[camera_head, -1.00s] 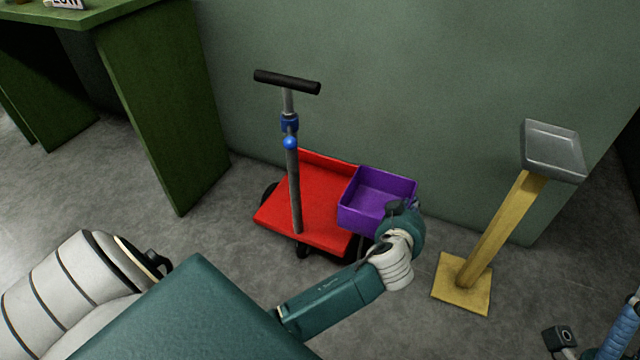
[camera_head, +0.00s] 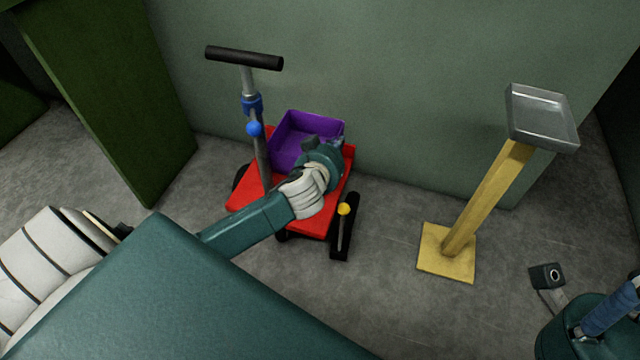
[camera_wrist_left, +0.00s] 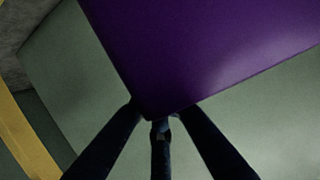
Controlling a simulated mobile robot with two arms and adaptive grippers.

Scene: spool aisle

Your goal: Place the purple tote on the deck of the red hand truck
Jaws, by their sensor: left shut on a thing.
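The purple tote (camera_head: 293,131) is an open box over the back part of the red deck of the hand truck (camera_head: 250,194), near its upright handle. I cannot tell whether it touches the deck. My left gripper (camera_head: 333,147) is shut on the tote's right side, and my wrist hides part of the tote and deck. In the left wrist view the tote (camera_wrist_left: 210,45) fills the upper middle, with the dark fingers of the left gripper (camera_wrist_left: 158,122) at its lower corner.
The hand truck's black T-handle (camera_head: 244,58) rises left of the tote. The wall is close behind the truck.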

